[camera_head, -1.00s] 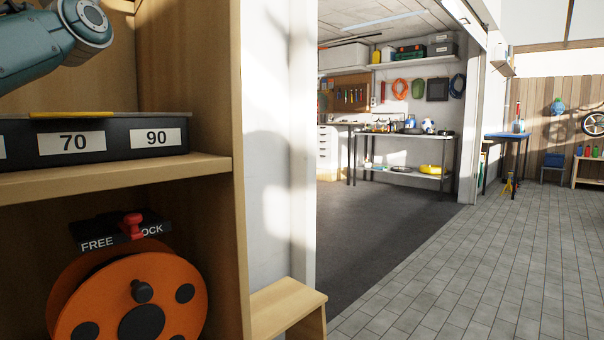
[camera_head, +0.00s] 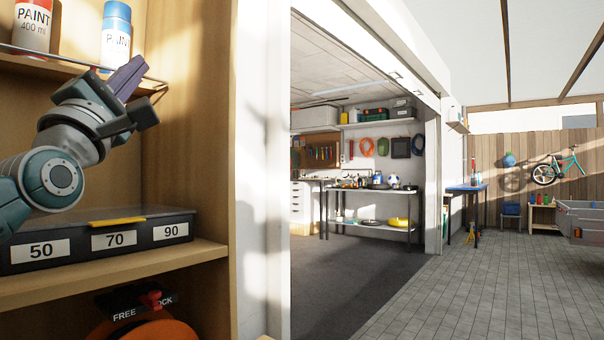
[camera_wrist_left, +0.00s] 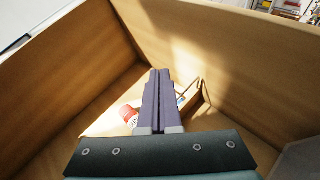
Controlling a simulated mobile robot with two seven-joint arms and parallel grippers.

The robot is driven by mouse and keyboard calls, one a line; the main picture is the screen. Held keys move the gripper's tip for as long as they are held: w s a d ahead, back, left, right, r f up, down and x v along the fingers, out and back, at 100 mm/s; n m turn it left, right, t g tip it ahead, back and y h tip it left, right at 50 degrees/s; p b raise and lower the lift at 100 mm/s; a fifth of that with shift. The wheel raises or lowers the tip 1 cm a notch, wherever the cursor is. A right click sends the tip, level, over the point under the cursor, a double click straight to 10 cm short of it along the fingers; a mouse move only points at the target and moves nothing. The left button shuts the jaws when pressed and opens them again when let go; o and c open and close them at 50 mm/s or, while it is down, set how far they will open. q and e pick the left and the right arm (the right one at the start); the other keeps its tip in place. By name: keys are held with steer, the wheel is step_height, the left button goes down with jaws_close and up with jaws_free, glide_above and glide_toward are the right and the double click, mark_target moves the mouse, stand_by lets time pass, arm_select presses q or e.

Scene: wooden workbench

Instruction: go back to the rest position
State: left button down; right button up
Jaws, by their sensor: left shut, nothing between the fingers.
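My left gripper (camera_head: 128,78) is raised inside the wooden shelf unit, above a black case and just in front of the upper shelf's edge. Its purple fingers point up and to the right and are shut with nothing between them. The shut fingers also show in the left wrist view (camera_wrist_left: 158,100), with the shelf's wooden walls around them. My right gripper is not in view.
The black case (camera_head: 102,259) with labels 50, 70 and 90 lies on the middle shelf. Paint cans, one red and white (camera_head: 33,25) and one blue and white (camera_head: 116,38), stand on the upper shelf behind a wire rail. An orange reel (camera_head: 150,330) sits below. Open floor (camera_head: 440,295) lies to the right.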

arm_select(q)
steer(key=s+d+f+m+g+h+p, duration=0.2)
steer(key=d+f+m+g+h+p, duration=0.3)
steer(key=d+f+m+g+p, duration=0.4)
steer(key=s+f+m+g+y+p, duration=0.1)
steer(key=s+f+m+g+p, duration=0.3)
steer(key=s+f+m+p, duration=0.3)
steer(key=s+a+m+g+y+p, duration=0.2)
steer(key=s+m+g+p, duration=0.3)
steer(key=s, duration=1)
steer(key=s+a+m+g+y+p, duration=0.25)
steer(key=s+g+p, duration=0.35)
steer(key=s, duration=0.8)
step_height(320, 180, up, 37)
steer(key=d+p, duration=0.1)
steer(key=p, duration=3.5)
steer(key=shift+w+f+h+p, duration=0.2)
steer(key=shift+w+h+p, duration=0.05)
steer(key=shift+h+p, duration=0.1)
